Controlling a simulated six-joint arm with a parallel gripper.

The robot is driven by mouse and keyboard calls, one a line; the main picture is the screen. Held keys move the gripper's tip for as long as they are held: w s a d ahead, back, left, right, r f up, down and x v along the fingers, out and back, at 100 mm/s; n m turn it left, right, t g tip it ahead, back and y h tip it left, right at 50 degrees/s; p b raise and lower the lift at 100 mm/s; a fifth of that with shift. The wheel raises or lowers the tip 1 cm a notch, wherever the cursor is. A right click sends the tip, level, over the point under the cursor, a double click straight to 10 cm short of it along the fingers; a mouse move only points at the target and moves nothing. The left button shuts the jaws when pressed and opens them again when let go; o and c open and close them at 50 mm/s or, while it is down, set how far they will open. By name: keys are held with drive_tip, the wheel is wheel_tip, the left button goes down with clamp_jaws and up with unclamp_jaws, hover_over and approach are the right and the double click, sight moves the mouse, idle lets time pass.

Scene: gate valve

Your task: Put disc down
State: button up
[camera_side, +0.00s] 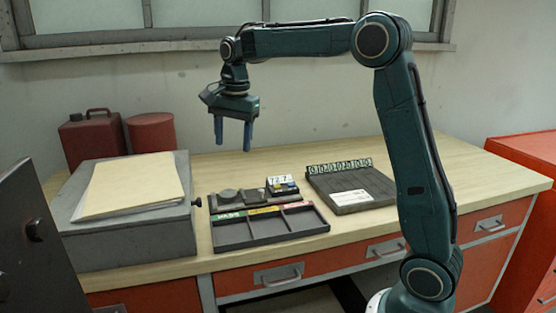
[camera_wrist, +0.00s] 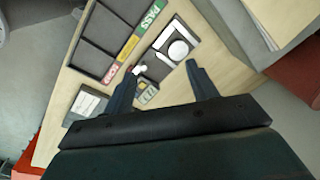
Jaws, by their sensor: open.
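My gripper (camera_side: 233,147) is open and hangs fingers down, well above the desk. Nothing shows between its fingers in the wrist view (camera_wrist: 162,70). A pale round disc (camera_wrist: 178,49) lies on the dark fixture (camera_wrist: 160,62) in the wrist view, apart from my fingers. In the side view a grey round piece (camera_side: 227,195) sits at the left of that fixture; it looks like the same disc. The dark sorting tray (camera_side: 263,238) lies in front, with green, yellow and red labels along its back edge. Its visible compartments look empty.
A small gauge with a lit display (camera_side: 281,182) stands at the fixture's right end. A dark slab with number tiles (camera_side: 350,198) lies further right. A grey box (camera_side: 130,235) with a folder (camera_side: 133,187) stands left. A red can (camera_side: 92,140) and red cylinder (camera_side: 151,132) stand behind it.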

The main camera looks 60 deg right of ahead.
drive_tip(key=s+a+f+n+t, duration=0.1)
drive_tip(key=s+a+n, duration=0.2)
drive_tip(key=s, duration=0.6)
drive_tip(key=s+a+f+n+t, duration=0.1)
drive_tip(key=s+a+n, duration=0.2)
drive_tip(key=s+n, duration=0.4)
drive_tip(key=s+a+f+n+t, duration=0.1)
drive_tip(key=s+a+n, duration=0.3)
drive_tip(key=s, duration=0.8)
drive_tip(key=shift+s+f+n+t, duration=0.2)
drive_tip(key=shift+s+n+t, duration=0.3)
drive_tip(key=shift+n, duration=0.6)
